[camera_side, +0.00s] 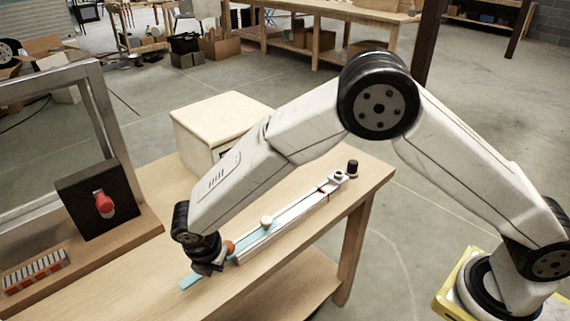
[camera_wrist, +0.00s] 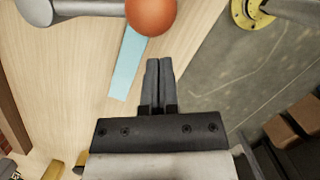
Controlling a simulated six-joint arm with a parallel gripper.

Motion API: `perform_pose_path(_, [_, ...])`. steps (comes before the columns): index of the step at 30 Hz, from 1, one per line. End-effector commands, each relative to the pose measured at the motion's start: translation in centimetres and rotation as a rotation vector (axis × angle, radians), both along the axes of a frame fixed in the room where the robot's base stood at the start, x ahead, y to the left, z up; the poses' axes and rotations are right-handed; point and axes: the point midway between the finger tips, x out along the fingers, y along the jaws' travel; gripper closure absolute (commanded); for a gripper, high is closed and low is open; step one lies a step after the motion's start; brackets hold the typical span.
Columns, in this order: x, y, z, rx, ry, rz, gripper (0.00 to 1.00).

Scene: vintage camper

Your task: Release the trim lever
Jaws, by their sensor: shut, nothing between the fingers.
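An orange ball knob (camera_side: 229,247) sits at the near end of a long, pale rail-like assembly (camera_side: 290,213) on the wooden bench. The ball (camera_wrist: 151,14) is large at the top of the wrist view. It looks like the lever's knob, but the frames do not settle that. A light blue strip (camera_side: 191,282) lies beneath the assembly, and it also shows in the wrist view (camera_wrist: 130,62). My gripper (camera_side: 207,269) is low over the bench, just left of the ball. Its fingers (camera_wrist: 158,62) are together and empty, apart from the ball in the wrist view.
A black box with a red knob (camera_side: 104,204) stands at the left on the bench (camera_side: 150,259), beside a metal frame (camera_side: 103,113). A cream box (camera_side: 221,119) stands behind my arm. A small black knob (camera_side: 352,167) is at the rail's far end. The near bench surface is clear.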

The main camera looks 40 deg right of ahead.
Motion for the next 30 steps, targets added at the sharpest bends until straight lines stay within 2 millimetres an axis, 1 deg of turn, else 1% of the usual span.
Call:
perform_pose_path(3, [0.5, -0.8, 0.2, 0.001, -0.001, -0.001, 1.0])
perform_pose_path(6, [0.7, -1.2, 0.3, 0.0, 0.0, 0.0, 1.0])
perform_pose_path(20, [0.8, -1.4, 0.3, 0.0, 0.001, 0.003, 1.0])
perform_pose_path(30, [0.8, -1.8, 0.3, -0.002, 0.001, 0.049, 1.0])
